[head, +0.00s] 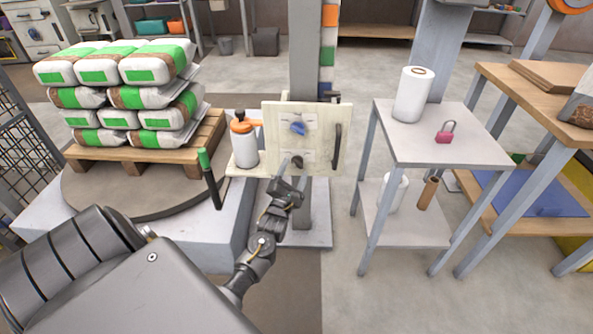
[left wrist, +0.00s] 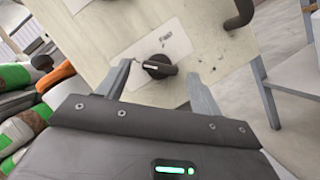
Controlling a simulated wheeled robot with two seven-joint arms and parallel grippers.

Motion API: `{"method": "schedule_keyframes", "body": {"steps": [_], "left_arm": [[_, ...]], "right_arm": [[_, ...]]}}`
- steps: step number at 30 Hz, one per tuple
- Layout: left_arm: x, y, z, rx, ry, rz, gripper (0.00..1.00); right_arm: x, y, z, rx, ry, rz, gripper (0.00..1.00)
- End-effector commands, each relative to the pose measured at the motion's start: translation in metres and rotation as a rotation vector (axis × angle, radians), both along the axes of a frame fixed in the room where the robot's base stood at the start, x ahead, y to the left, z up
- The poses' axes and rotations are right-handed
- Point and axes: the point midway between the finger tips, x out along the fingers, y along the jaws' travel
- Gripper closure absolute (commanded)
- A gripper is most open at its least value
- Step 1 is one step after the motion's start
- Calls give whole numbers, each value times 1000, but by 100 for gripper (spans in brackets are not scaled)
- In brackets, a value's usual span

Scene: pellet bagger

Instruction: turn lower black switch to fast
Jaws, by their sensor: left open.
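The lower black switch (head: 297,161) is a round knob low on the cream panel (head: 318,120). In the left wrist view the black switch (left wrist: 158,66) has a pale pointer line and sits on a white label plate, with small lettering too blurred to read fully. My left gripper (head: 290,170) is open just in front of the panel. In the left wrist view its two fingers (left wrist: 160,85) stand apart, one on each side of the switch; I cannot tell whether they touch it. My right gripper is not in view.
A black handle (head: 337,146) sticks out at the panel's right side. An orange-topped white bottle (head: 243,140) stands left of the panel, near a green-tipped lever (head: 208,178). A pallet (head: 140,150) of bags is at left; a grey table (head: 445,140) with a paper roll is at right.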

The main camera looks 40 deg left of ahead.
Motion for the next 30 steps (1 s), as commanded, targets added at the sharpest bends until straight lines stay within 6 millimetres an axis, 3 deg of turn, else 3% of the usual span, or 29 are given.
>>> {"method": "schedule_keyframes", "body": {"steps": [6, 16, 26, 30], "left_arm": [[18, 6, 5, 1, 1, -1, 35], [20, 7, 6, 0, 2, 0, 36], [20, 7, 6, 1, 2, -1, 79], [20, 7, 6, 4, 5, -1, 79]], "right_arm": [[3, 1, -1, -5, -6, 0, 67], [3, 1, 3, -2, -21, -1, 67], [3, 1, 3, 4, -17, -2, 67], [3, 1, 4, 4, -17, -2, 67]]}}
